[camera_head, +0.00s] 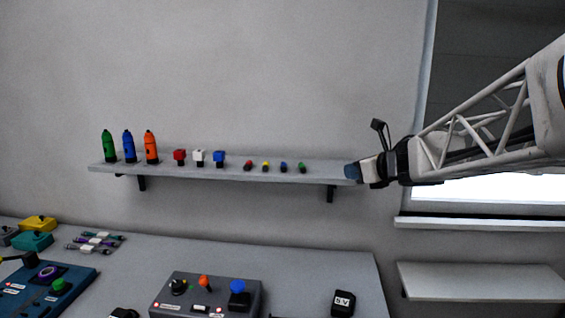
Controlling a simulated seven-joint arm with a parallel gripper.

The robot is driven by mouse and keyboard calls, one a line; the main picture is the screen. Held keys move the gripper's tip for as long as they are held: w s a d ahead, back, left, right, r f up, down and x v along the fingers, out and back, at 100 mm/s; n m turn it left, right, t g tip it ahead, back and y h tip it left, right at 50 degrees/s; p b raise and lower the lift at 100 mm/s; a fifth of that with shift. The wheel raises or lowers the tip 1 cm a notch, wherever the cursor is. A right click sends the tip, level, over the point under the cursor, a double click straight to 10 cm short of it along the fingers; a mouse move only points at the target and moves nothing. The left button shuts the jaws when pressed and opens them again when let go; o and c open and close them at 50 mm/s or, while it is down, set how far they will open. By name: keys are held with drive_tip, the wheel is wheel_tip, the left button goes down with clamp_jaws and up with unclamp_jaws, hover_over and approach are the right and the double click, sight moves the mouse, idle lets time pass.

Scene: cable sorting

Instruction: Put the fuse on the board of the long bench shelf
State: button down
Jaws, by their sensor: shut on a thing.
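The long shelf (225,173) is a pale board on the wall above the bench, held by dark brackets. My gripper (353,171) points left at the right end of this shelf, at about board height in the picture. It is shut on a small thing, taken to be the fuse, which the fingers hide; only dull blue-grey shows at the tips. I cannot tell whether the tips touch the board or are in front of it.
Green, blue and orange bottles (150,147), coloured blocks (199,157) and several small coloured pieces (265,166) stand along the shelf. Its right end looks bare. A lower white shelf (480,282) is empty. Control boxes (205,296) and cables (95,242) lie on the bench.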

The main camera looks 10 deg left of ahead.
drive_tip(key=r, duration=0.2)
drive_tip(key=a+r, duration=0.1)
drive_tip(key=shift+s, duration=0.25)
hover_over(338, 167)
drive_tip(key=shift+f, duration=0.7)
idle(0.5)
drive_tip(key=shift+f, duration=1.8)
drive_tip(key=shift+f, duration=0.15)
drive_tip(key=c, duration=1.1)
unclamp_jaws()
